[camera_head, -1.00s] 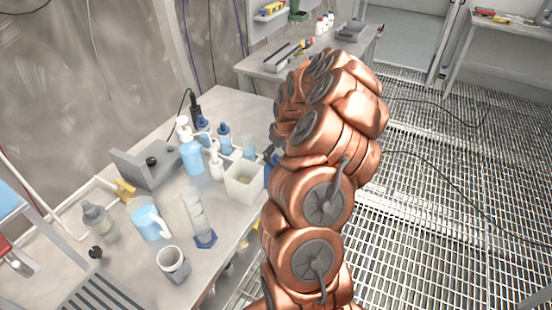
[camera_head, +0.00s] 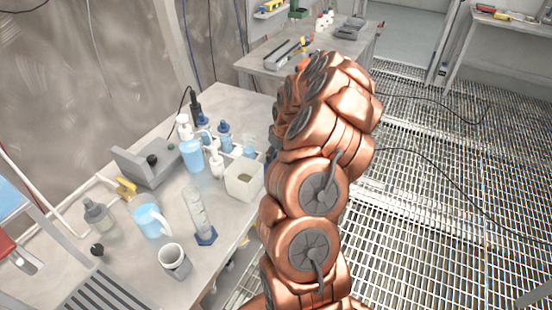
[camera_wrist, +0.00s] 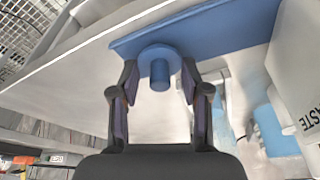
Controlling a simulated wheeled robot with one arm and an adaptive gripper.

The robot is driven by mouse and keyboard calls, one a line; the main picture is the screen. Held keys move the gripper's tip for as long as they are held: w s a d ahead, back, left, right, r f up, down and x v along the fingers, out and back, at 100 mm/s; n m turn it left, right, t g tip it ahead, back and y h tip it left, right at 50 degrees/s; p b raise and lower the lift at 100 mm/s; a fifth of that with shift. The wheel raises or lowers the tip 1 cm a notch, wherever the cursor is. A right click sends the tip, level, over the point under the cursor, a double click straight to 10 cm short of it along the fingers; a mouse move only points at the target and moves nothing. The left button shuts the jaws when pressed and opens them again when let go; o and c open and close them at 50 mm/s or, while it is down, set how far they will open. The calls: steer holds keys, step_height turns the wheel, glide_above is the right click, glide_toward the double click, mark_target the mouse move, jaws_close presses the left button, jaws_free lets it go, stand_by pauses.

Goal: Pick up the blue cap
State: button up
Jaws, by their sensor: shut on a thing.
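The blue cap (camera_wrist: 159,66), a round disc with a short stem toward the camera, sits between the fingertips of my gripper (camera_wrist: 160,80) in the wrist view. The fingers are closed in on its sides. A flat blue piece (camera_wrist: 225,30) lies right behind the cap; I cannot tell if they are joined. In the head view my copper arm hides the gripper and the cap.
The left bench holds a white square container (camera_head: 243,180), a graduated cylinder (camera_head: 198,212), a blue jug (camera_head: 150,221), a grey mug (camera_head: 173,261) and several bottles.

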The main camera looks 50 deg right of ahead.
mark_target(276, 153)
steer(key=shift+r, duration=0.1)
steer(key=shift+d+r+b, duration=0.1)
steer(key=shift+r+b, duration=0.8)
steer(key=shift+r, duration=0.55)
steer(key=shift+s+r, duration=0.2)
steer(key=s+a+r+b, duration=0.1)
steer(key=s+a+b, duration=0.3)
steer(key=s, duration=0.9)
steer(key=shift+s+a+r+b, duration=0.25)
steer(key=shift+s+a+b, duration=0.15)
steer(key=shift+a, duration=1.35)
steer(key=shift+w+a, duration=0.1)
